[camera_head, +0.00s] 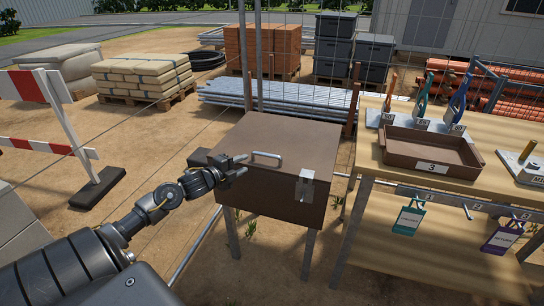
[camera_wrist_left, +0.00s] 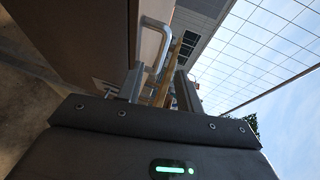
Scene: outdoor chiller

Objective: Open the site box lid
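The brown site box (camera_head: 262,198) stands on thin legs in the middle of the head view, and its lid (camera_head: 300,137) is down. A grey bar handle (camera_head: 268,154) sits at the lid's left part, and a metal hasp (camera_head: 305,186) is at the front right. My left gripper (camera_head: 240,166) is at the box's left side, close to the handle. In the left wrist view the fingers (camera_wrist_left: 158,88) are apart, with the handle (camera_wrist_left: 155,42) ahead and partly between them. I cannot tell whether they touch it. My right gripper is not in view.
A wooden bench (camera_head: 406,176) with a brown tray (camera_head: 432,151) and upright tools stands close on the right. A red-white barrier (camera_head: 62,121) is at the left. Pipes (camera_head: 285,92) and pallets lie behind the box. Bare dirt is at the front left.

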